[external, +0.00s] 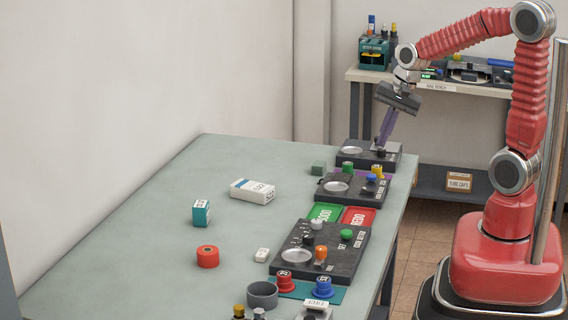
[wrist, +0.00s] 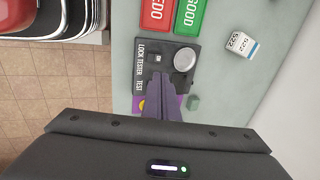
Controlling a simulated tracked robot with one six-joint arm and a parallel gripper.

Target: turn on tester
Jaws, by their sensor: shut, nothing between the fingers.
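My gripper (external: 381,143) has purple fingers pointing down. In the wrist view its fingertips (wrist: 161,74) are together and empty, just below that control in the picture; they hide part of the tester. In the external view this looks like the middle tester (external: 336,200), with the fingers raised above it and overlapping the back tester (external: 386,163). I cannot tell the exact gap.
Green GOOD (wrist: 189,17) and red REDO (wrist: 157,14) trays adjoin the tester. A purple mat with a yellow knob (wrist: 142,103) and a green cube (wrist: 194,102) are also close. A front tester (external: 340,265) stands nearer the camera. The table's left side (external: 140,225) has free room.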

